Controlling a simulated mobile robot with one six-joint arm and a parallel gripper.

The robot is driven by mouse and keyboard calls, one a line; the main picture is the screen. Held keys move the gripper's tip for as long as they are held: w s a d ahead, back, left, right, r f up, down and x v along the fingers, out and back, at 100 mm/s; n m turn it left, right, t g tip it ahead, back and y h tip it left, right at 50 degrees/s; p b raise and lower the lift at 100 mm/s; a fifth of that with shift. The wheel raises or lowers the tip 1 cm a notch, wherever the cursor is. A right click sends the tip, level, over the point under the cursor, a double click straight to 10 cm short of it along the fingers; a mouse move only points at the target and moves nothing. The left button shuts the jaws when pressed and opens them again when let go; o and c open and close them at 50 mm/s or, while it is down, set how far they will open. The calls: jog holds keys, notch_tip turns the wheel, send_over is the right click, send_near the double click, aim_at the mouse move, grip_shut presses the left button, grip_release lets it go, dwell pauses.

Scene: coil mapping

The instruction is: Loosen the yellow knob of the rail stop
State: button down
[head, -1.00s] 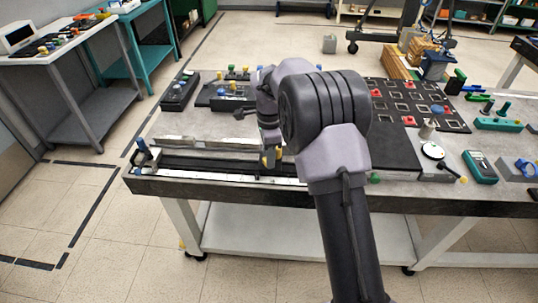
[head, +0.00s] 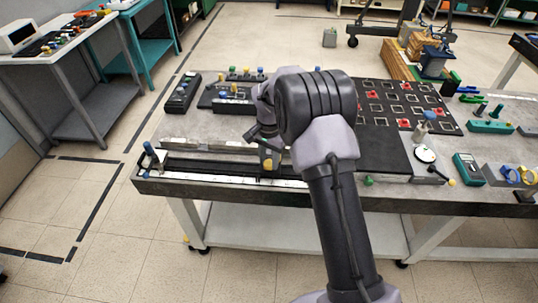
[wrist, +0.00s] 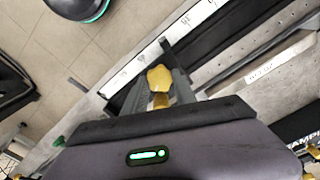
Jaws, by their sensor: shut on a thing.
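The rail stop's yellow knob (wrist: 159,77) shows in the wrist view at the tip of my gripper (wrist: 160,92). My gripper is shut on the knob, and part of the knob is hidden. In the head view the yellow knob (head: 268,164) is a small spot under my gripper (head: 269,157), at the front of the dark rail (head: 215,167). A white scale strip (head: 225,178) runs along the table's front edge and also shows in the wrist view.
Dark boxes (head: 183,93) stand at the back left. Floor is free in front.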

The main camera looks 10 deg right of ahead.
aim_at(269, 162)
jog(key=n+p, duration=0.3)
jog(key=n, duration=0.2)
jog(key=shift+n, duration=0.7)
jog(key=c, duration=1)
grip_release()
notch_tip(269, 162, up, 18)
jog(key=p, duration=0.4)
jog(key=shift+f+p, duration=0.25)
jog(key=shift+p, duration=0.15)
